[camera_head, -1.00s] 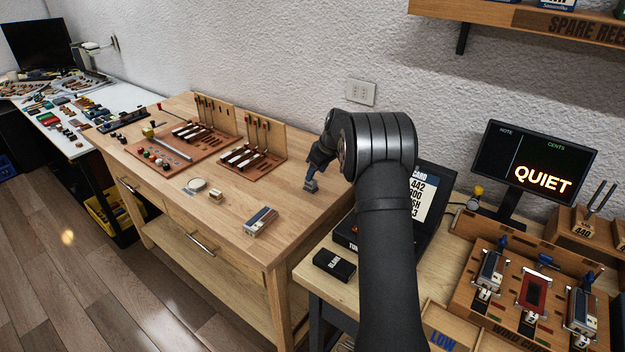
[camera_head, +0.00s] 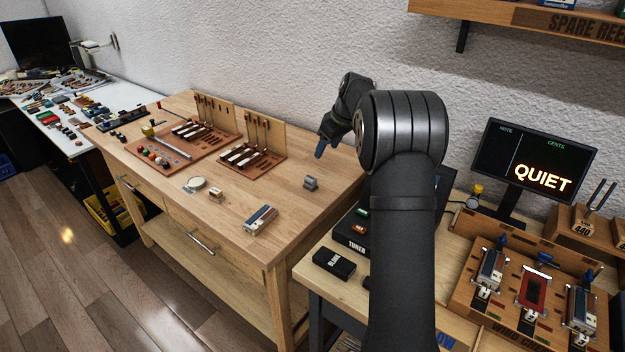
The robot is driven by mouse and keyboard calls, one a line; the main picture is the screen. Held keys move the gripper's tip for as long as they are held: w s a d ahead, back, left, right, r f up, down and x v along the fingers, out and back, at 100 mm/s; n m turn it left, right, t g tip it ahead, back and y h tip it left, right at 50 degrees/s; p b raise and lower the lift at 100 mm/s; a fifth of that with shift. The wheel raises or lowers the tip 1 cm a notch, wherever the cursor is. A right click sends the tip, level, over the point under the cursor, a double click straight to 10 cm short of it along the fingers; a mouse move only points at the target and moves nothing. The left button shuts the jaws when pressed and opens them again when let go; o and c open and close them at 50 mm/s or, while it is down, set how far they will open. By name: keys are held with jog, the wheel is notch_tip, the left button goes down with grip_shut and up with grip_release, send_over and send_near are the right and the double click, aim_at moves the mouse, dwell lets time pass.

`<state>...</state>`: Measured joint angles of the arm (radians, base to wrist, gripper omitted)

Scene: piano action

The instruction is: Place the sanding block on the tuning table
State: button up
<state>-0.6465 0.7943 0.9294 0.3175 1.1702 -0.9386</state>
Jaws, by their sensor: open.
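A small grey block (camera_head: 310,183), which looks like the sanding block, rests on the wooden workbench (camera_head: 335,193) near its right end. Nothing holds it. My gripper (camera_head: 320,151) is above and slightly right of the block in the picture, clear of it. It is open and empty; its fingers show small and dark blue. A second, lower table (camera_head: 322,281) stands at the right with the tuner (camera_head: 352,238) on it. My arm hides part of that table and the tuner. The picture does not label which surface is the tuning table.
On the workbench lie a blue-and-silver piece (camera_head: 260,220), a small wooden block (camera_head: 216,195), a round dish (camera_head: 195,184) and brown tool racks (camera_head: 252,155).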

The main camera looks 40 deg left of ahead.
jog(key=n+t+h, duration=0.4)
jog(key=n+h, duration=0.1)
jog(key=n, duration=1.3)
send_near(310, 177)
jog(key=x, duration=1)
jog(key=shift+d+f, duration=0.1)
jog(key=shift+f, duration=0.05)
jog(key=c, duration=1.1)
jog(key=shift+c, duration=0.2)
